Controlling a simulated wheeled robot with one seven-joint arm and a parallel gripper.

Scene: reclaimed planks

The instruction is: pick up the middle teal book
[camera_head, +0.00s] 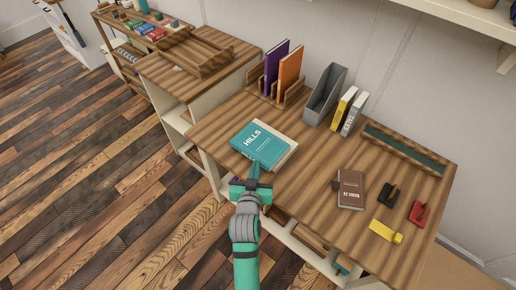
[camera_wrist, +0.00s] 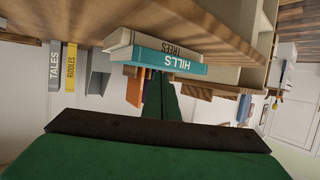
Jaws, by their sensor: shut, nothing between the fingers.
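A teal book (camera_head: 257,142) with HILLS on it lies flat near the table's left front edge. It is stacked on a pale book (camera_head: 288,156). In the wrist view, where the scene is upside down, the teal spine (camera_wrist: 170,58) shows HILLS and the pale book's spine (camera_wrist: 150,43) shows TREES. I see no third book in this stack. My gripper (camera_head: 254,168) is shut and empty, with its fingertips at the teal book's front side. The fingers also show in the wrist view (camera_wrist: 160,82). I cannot tell whether they touch the book.
Behind stand a purple book (camera_head: 276,66) and an orange book (camera_head: 290,73) in a rack, a grey file holder (camera_head: 325,95), and yellow and white books. A brown book (camera_head: 350,189) and small items lie right. The table's (camera_head: 310,150) middle is clear.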

